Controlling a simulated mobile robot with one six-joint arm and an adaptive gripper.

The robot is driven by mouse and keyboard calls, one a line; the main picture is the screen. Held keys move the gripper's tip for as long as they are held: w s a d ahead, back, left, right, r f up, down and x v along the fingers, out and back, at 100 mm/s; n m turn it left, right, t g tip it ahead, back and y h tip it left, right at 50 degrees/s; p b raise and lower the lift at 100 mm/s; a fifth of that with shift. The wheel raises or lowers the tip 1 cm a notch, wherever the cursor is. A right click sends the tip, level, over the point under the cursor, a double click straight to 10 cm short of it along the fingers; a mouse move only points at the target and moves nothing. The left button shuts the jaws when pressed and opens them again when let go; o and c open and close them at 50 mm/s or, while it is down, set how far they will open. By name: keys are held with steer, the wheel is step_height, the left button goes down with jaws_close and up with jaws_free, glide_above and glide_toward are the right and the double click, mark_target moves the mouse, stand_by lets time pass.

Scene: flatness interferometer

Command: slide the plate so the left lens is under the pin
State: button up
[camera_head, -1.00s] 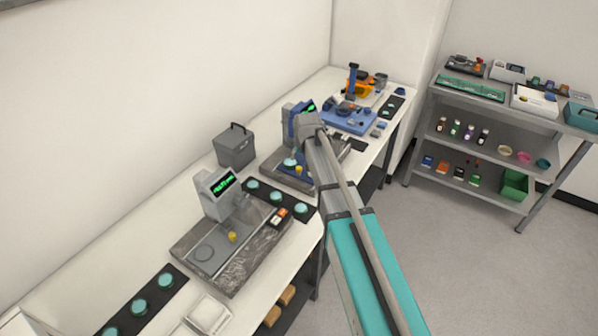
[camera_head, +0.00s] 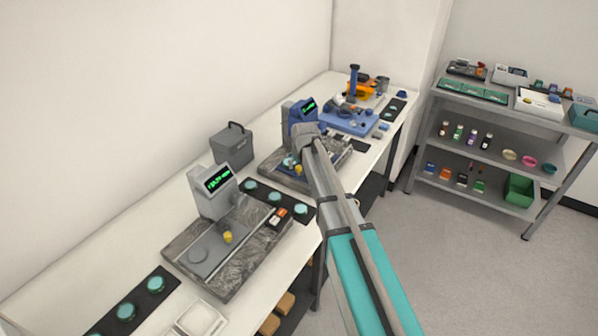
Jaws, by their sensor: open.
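My gripper (camera_head: 298,163) is at the far measuring instrument, low over its base, and partly hidden by my grey wrist. I take it to be open, though its fingers are small and hard to make out. The instrument has a blue head with a green display (camera_head: 309,106) and a dark stone base (camera_head: 267,168). A teal lens (camera_head: 288,161) and a yellow knob (camera_head: 297,170) show beside the gripper. The plate under them, the pin and any second lens are too small or hidden to tell. I cannot tell whether the gripper touches anything.
A similar grey instrument (camera_head: 213,195) with a yellow knob stands nearer on the bench. Black strips of teal lenses (camera_head: 262,192) lie between the instruments and at the front left. A grey box (camera_head: 232,146) stands behind. A blue fixture (camera_head: 347,122) is beyond; a shelf rack (camera_head: 505,130) stands right.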

steer(key=shift+b+x, duration=0.5)
steer(key=shift+x, duration=0.3)
jaws_close()
